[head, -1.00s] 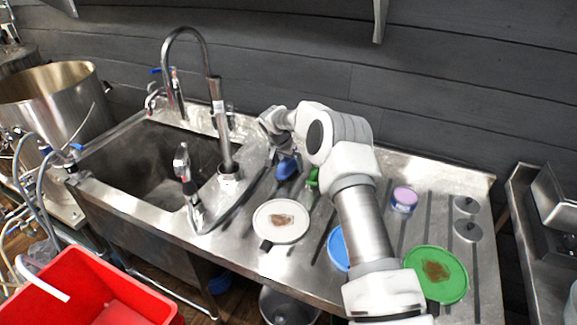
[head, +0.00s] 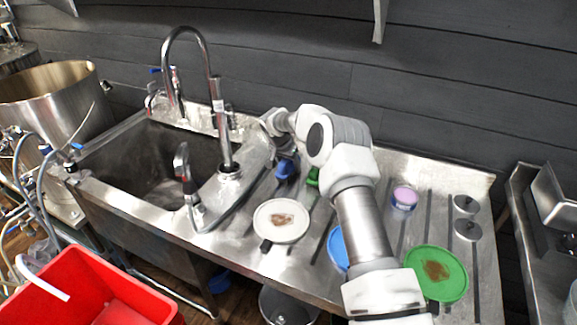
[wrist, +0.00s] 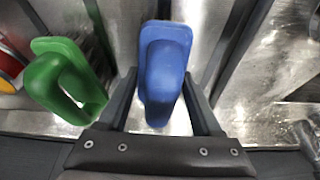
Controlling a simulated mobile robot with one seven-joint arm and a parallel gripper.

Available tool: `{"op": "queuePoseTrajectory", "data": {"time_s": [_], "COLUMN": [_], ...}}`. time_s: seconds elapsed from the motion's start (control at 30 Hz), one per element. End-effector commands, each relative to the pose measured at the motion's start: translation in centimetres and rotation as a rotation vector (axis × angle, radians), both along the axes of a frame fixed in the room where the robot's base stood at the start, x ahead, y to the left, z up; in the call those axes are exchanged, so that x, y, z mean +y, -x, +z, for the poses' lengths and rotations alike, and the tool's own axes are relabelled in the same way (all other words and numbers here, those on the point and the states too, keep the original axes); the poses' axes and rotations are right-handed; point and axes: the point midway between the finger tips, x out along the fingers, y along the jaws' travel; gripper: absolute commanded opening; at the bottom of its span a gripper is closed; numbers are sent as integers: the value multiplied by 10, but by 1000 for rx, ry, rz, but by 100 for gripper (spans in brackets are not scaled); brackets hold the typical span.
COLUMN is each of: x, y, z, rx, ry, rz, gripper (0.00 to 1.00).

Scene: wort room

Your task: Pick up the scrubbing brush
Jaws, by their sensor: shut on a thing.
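The scrubbing brush (wrist: 166,62) is blue and stands between the two fingers of my gripper (wrist: 161,82) in the wrist view. The fingers are shut on it, one at each side. In the head view the blue brush (head: 286,169) shows under my gripper (head: 283,150), on or just above the steel drainboard, right of the sink; I cannot tell whether it touches the board. My wrist hides part of the gripper in the head view.
A green item with a loop handle (wrist: 66,80) is close beside the brush. A white plate (head: 300,232), a green plate (head: 455,268), a blue plate (head: 337,248) and a purple-topped tub (head: 404,197) are on the drainboard (head: 385,230). A tall faucet (head: 217,110) rises left of my arm.

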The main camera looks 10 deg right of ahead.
Motion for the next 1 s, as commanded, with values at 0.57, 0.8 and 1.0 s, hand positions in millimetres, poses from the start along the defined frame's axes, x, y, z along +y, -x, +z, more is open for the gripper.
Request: {"op": "queuePoseTrajectory", "data": {"time_s": [0.57,0.8,1.0], "x": [1,5,9], "y": [5,34,62], "z": [46,63,79], "rx": [-1,-2,-2], "ry": [2,2,2], "rz": [2,2,2], "gripper": [4,4,4]}}
